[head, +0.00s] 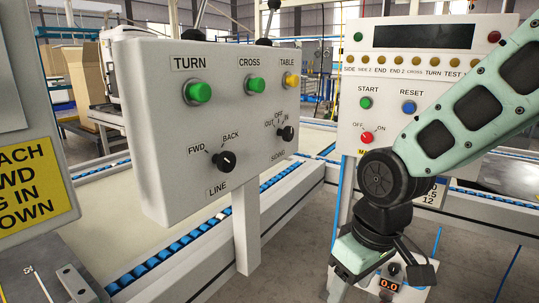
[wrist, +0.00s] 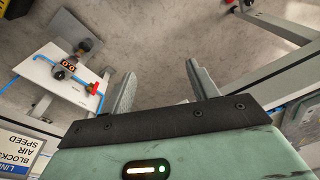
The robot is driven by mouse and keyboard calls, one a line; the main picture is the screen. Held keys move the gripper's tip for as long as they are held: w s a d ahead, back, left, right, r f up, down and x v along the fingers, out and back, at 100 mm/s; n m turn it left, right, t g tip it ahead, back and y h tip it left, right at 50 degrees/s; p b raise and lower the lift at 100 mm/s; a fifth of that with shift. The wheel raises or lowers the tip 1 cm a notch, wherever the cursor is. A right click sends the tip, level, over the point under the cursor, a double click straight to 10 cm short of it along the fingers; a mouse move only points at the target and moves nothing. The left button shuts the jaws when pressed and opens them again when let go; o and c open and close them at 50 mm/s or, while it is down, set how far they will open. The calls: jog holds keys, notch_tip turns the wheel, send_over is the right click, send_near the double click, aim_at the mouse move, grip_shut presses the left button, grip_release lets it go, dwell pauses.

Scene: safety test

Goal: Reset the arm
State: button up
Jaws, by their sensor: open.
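My arm (head: 450,120) comes in from the right in the head view. It bends down at a dark joint in front of the right-hand control panel (head: 355,80). My wrist end hangs low beside the panel, and its fingers cannot be made out there. In the wrist view my gripper (wrist: 161,70) is open, with its two grey fingers apart and nothing between them. Bare floor shows beyond the fingers. A blue button (head: 408,107) labelled RESET is on the right-hand panel, just left of my arm and not touched.
A large control box (head: 150,120) with green and yellow buttons and black knobs stands at centre left. A conveyor (head: 190,235) runs behind it. A small device (head: 390,284) reading 0.0 sits below my wrist; its white plate (wrist: 75,80) is left of the fingers in the wrist view.

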jog(key=s+r+n, duration=0.1)
jog(key=s, duration=1.2)
notch_tip(320, 180, up, 30)
jog(key=p, duration=2.9)
jog(key=shift+s+d+g+h+p, duration=0.15)
jog(key=shift+d+g+h+p, duration=0.15)
jog(key=shift+g+h+p, duration=0.1)
